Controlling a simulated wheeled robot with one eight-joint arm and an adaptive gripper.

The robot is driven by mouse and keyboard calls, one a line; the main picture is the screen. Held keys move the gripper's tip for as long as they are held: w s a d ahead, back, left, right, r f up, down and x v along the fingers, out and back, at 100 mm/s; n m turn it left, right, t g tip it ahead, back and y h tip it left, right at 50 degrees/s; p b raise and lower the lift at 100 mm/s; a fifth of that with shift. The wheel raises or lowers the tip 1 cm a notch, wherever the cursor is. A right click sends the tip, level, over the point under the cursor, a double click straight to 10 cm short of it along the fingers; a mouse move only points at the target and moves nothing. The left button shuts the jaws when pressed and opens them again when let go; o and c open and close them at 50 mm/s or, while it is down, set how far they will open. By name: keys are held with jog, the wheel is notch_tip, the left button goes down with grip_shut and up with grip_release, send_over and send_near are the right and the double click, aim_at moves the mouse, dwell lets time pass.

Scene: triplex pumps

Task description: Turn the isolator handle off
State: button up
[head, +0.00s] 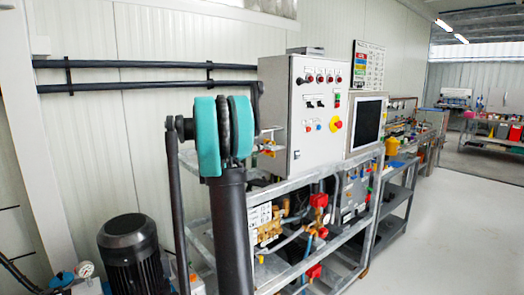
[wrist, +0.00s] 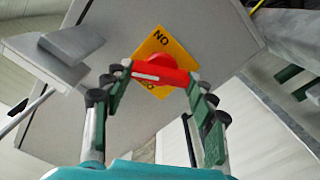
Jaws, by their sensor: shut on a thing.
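The isolator handle (wrist: 160,74) is a red bar in the wrist view, with a short white mark near its left end. It sits on a yellow plate (wrist: 158,42) lettered ON at the top, upside down, with partly hidden lettering below the bar. The bar lies nearly level in the picture, across the plate. My gripper (wrist: 157,82) is shut on the bar, one finger at each end. In the head view a small yellow and red patch (head: 268,148) shows on the cabinet's left side, behind my arm; my gripper is hard to make out there.
The grey control cabinet (head: 312,110) carries lamps, switches and a red knob on yellow (head: 336,124). A grey bracket-like part (wrist: 72,42) stands out left of the handle. A metal frame (head: 335,270) with pumps and pipes lies below. Floor at right is clear.

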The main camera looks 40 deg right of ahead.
jog(key=n, duration=1.1)
jog(key=shift+w+f+n, duration=0.1)
jog(key=shift+f+n, duration=0.05)
jog(key=shift+n, duration=0.45)
jog(key=o, duration=1.2)
jog(key=shift+c, duration=0.2)
jog(key=shift+a, duration=0.15)
jog(key=a, duration=1.1)
jog(key=shift+s+a, duration=0.35)
jog(key=shift+s, duration=0.1)
